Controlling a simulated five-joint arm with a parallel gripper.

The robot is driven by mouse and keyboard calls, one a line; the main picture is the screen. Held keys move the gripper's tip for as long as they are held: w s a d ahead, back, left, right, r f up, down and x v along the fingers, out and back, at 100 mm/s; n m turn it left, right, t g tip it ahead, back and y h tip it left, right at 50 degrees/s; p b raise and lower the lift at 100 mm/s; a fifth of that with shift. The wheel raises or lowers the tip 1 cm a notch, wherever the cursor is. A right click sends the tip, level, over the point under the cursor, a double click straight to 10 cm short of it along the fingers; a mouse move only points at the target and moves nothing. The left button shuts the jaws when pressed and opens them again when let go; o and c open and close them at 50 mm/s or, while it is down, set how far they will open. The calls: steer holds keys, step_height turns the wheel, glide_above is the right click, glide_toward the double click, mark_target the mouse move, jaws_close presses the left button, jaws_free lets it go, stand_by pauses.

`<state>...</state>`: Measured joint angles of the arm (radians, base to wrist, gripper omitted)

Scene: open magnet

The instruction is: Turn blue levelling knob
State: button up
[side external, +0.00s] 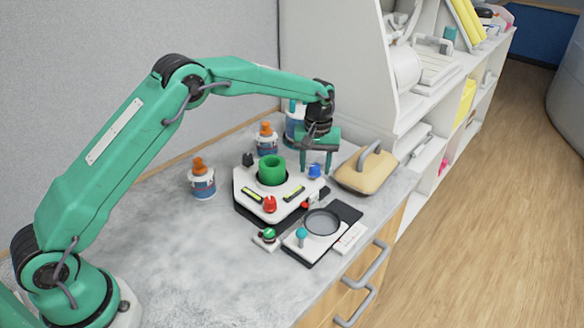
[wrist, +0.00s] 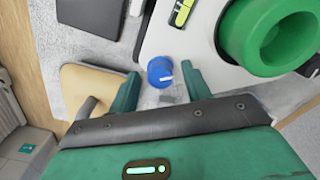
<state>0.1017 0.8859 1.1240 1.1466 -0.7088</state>
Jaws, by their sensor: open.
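The blue levelling knob (side external: 314,171) stands at the right corner of a white device with a green ring (side external: 272,170) on top. In the wrist view my gripper (wrist: 160,86) is open, a finger on each side of the knob, with gaps visible. I cannot tell exactly how high the fingertips are relative to the knob.
A red knob (side external: 270,204) and a black knob (side external: 247,159) stand at the device's other corners. A tan block with a handle (side external: 367,170) is close to the right. Orange-capped bottles (side external: 202,180) stand behind and left. The front left counter (side external: 190,260) is clear.

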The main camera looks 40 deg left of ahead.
steer(key=c, duration=1)
steer(key=shift+m, duration=0.6)
steer(key=m, duration=1.2)
steer(key=shift+w+d+r, duration=0.1)
